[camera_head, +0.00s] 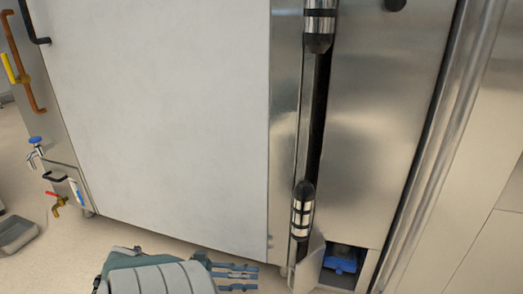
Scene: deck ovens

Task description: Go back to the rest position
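My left gripper (240,277) is at the bottom edge of the head view, left of centre. Its grey-teal housing is cut off by the frame edge. Its thin blue-grey fingers point right, in front of the lower edge of the oven. Nothing shows between the fingers, but they are too small and overlapped to tell whether they are open or shut. My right gripper is not in view.
A large steel oven front (170,110) fills the middle. A vertical bar handle (302,210) with dark ends runs down its right side. Taps (57,203) and pipes are at left. A low opening (342,262) holding a blue part is at lower right. Floor (110,237) shows lower left.

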